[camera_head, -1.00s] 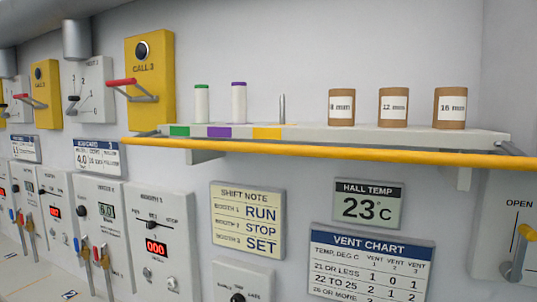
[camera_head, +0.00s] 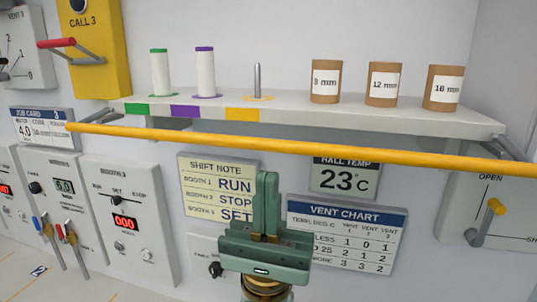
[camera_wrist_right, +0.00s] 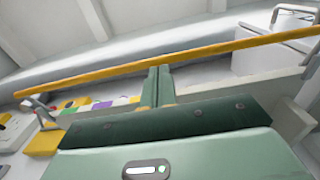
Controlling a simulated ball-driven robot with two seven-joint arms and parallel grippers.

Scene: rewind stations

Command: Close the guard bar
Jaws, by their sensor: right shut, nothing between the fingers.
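The yellow guard bar (camera_head: 300,146) runs across the front of the shelf, a little below the shelf top, carried by grey arms at both ends. It also shows in the right wrist view (camera_wrist_right: 90,79), crossing just beyond the fingertips. My right gripper (camera_head: 266,178) is shut and empty, pointing up just below the bar's middle. In the right wrist view my right gripper (camera_wrist_right: 158,70) has its fingertips close to the bar; I cannot tell whether they touch it. My left gripper is not in view.
The shelf (camera_head: 300,110) holds a green-topped spool (camera_head: 160,74), a purple-topped spool (camera_head: 205,74), a bare peg (camera_head: 257,80) and three brown cores (camera_head: 383,84). Behind my gripper are the shift note (camera_head: 205,190) and vent chart (camera_head: 345,232). A yellow-knobbed lever (camera_head: 488,222) is at right.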

